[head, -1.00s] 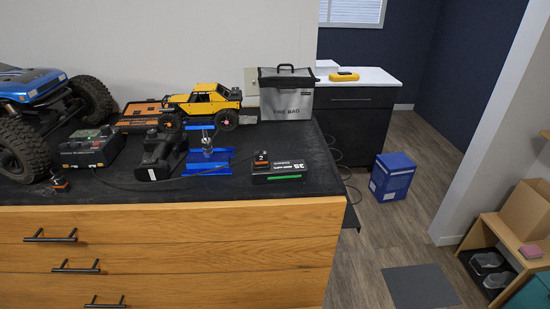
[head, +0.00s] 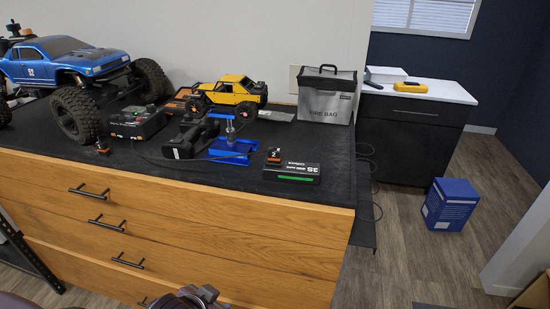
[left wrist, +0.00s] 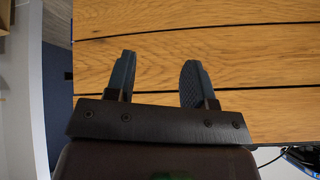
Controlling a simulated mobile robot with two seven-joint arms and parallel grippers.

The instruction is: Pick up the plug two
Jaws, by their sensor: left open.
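Plug two (head: 274,155), a small black and orange plug with a "2" on it, sits on the far-left end of a black battery pack (head: 292,172) with a green stripe. The pack lies near the front right of the black countertop. My left gripper (left wrist: 158,62) is open and empty in the left wrist view, with wooden drawer fronts before it. Plug two is not in that view. In the head view, part of my arm shows at the bottom edge, well below the plug. My right gripper is not in view.
A second small orange plug (head: 102,149) lies by the charger (head: 137,122). A blue stand (head: 234,149), a black tool (head: 191,138), a yellow crawler (head: 232,92), a blue truck (head: 70,62) and a fire bag (head: 327,97) stand on the countertop (head: 335,185). Drawer handles stick out in front.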

